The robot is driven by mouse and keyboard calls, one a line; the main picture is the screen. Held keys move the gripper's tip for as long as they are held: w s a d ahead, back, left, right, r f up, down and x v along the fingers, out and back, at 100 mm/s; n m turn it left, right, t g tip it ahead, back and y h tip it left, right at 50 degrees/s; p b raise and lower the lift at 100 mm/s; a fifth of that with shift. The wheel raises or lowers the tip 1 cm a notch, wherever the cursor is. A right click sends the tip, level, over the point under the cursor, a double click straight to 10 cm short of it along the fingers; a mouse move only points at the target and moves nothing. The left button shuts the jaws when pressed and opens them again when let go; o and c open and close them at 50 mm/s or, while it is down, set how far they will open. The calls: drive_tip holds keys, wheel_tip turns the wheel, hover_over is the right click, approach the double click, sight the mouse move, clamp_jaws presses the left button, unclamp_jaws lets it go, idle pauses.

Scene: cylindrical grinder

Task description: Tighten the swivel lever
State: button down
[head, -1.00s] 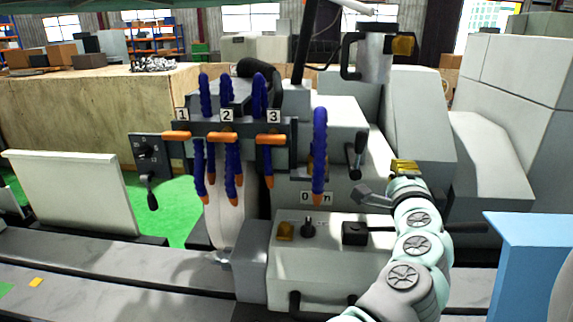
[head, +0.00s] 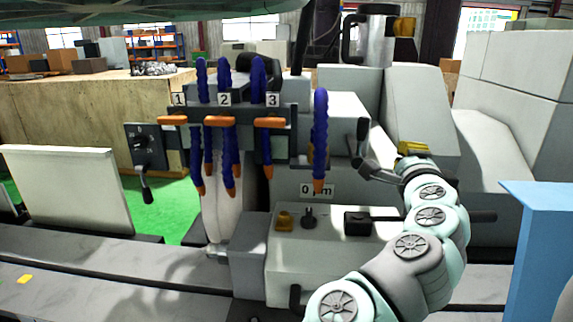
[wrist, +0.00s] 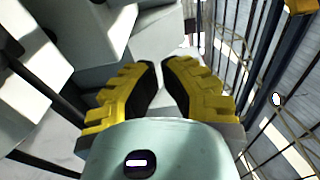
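A black-handled lever (head: 362,136) on the side of the grinder's grey housing looks like the swivel lever. It stands roughly upright, right of the blue hoses. My gripper (head: 414,150) is just right of it and slightly lower, seen as a yellow part at the arm's end. A dark grey angular piece (head: 374,168) lies between them; I cannot tell whether it belongs to the lever or my gripper. In the wrist view my gripper's yellow fingers (wrist: 159,68) have their black-padded tips almost together, with nothing visible between them. Contact with the lever cannot be made out.
Blue hoses with orange valves (head: 220,121) hang left of the lever. A control box (head: 330,250) with knobs sits below, beside my arm. A black switch panel (head: 146,147) is at left. Large grey housings (head: 520,90) and a blue panel (head: 538,240) bound the right side.

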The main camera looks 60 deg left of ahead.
sight(360, 140)
drive_tip(key=shift+w+a, duration=0.1)
drive_tip(key=w+a+p, duration=0.4)
drive_tip(key=a+p, duration=0.2)
drive_tip(key=a, duration=0.4)
drive_tip(key=shift+w+a+r, duration=0.15)
drive_tip(key=shift+w+a, duration=0.05)
drive_tip(key=shift+w, duration=0.15)
idle(0.6)
